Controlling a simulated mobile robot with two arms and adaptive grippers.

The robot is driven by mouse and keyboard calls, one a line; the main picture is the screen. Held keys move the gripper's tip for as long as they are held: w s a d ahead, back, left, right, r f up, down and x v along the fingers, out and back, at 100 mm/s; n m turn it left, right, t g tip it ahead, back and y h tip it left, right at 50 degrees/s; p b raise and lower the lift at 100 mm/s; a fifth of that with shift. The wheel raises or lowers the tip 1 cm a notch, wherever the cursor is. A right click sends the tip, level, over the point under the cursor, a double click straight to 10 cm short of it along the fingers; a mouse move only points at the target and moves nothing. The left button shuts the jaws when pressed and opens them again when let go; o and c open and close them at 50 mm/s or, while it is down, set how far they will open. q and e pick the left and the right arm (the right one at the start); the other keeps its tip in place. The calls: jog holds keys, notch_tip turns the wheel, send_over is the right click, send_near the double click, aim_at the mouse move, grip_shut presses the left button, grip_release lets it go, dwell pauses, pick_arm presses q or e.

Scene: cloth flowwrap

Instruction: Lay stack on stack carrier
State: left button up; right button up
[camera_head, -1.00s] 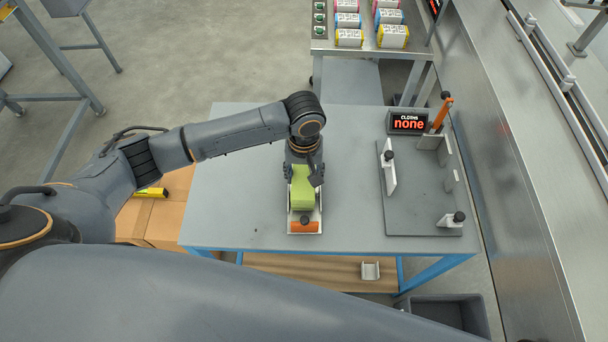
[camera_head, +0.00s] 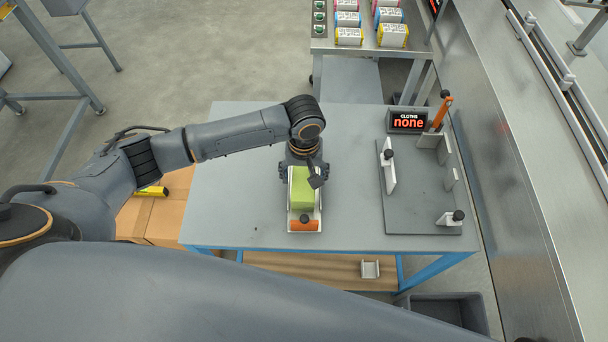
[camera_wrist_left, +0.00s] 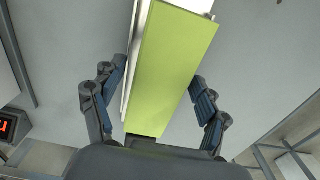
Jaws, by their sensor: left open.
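The green stack (camera_head: 303,194) lies in the white stack carrier (camera_head: 291,212) on the grey table. The carrier has an orange part with a dark knob at its near end. My left gripper (camera_head: 303,176) is over the far end of the stack. In the left wrist view, the stack (camera_wrist_left: 170,65) lies between the open fingers of my left gripper (camera_wrist_left: 152,108), with a gap on the right side. The carrier's white edge (camera_wrist_left: 134,60) shows along the stack's left side. My right gripper is not in view.
A dark grey fixture plate (camera_head: 420,200) with white stops stands on the table's right, with a display (camera_head: 408,122) reading "CLOTHS none" behind it. A steel conveyor runs along the right. A cart (camera_head: 365,50) with coloured packs stands behind. The table's left part is clear.

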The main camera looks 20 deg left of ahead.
aim_at(304, 176)
pick_arm(q)
notch_tip(304, 176, up, 12)
jog(key=shift+b, duration=0.3)
jog(key=shift+f, duration=0.1)
dwell(0.5)
